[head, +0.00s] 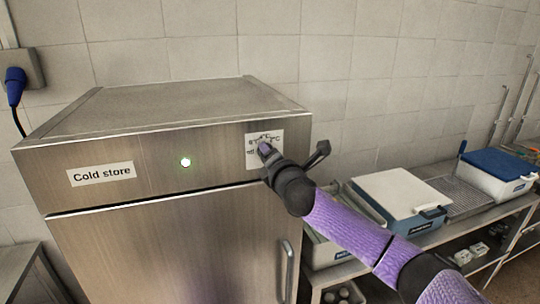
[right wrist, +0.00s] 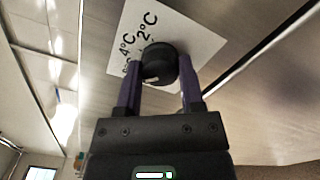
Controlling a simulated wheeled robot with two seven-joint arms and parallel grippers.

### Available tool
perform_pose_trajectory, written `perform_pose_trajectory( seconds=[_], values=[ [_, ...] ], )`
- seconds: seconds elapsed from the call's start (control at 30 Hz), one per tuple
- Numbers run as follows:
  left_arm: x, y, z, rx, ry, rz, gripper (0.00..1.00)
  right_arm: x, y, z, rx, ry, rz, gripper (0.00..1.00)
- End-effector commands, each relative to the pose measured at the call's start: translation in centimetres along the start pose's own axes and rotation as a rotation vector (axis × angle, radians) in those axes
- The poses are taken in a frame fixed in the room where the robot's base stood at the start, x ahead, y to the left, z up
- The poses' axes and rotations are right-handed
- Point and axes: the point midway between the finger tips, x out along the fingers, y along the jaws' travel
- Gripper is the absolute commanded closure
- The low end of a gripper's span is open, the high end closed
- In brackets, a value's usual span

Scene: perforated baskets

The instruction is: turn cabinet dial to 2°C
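The steel cabinet (head: 165,240) labelled "Cold store" stands at left, its door closed. A white scale plate (head: 276,137) is at the right of its front panel. In the right wrist view the black round dial (right wrist: 160,64) sits on the scale plate (right wrist: 196,38), with 2°C and 4°C legible and another marking partly hidden. My right gripper (right wrist: 160,82) has its purple fingers on either side of the dial, seemingly touching both sides. In the head view this gripper (head: 266,150) covers the dial. The pointer's setting cannot be read. My left gripper is out of view.
A steel bench (head: 437,237) at right holds a white-lidded box (head: 398,193) and a blue-lidded box (head: 500,165). A blue plug (head: 15,84) is on the wall.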

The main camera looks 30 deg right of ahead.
Motion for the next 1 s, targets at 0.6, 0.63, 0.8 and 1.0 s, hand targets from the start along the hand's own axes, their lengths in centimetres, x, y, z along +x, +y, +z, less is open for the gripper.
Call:
perform_pose_trajectory(
  seconds=[0.6, 0.63, 0.8, 1.0],
  values=[
    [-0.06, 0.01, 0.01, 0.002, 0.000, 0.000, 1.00, 0.00, -0.07, 0.00, 0.120, 0.000, -0.002, 1.00],
    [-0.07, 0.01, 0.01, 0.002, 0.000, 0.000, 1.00, 0.00, -0.09, -0.01, 0.141, 0.000, -0.002, 1.00],
    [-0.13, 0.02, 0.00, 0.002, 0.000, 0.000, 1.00, -0.01, -0.14, -0.01, 0.288, -0.001, -0.003, 1.00],
    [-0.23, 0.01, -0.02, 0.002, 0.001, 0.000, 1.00, -0.01, -0.17, -0.09, 0.480, 0.001, -0.002, 1.00]
  ],
)
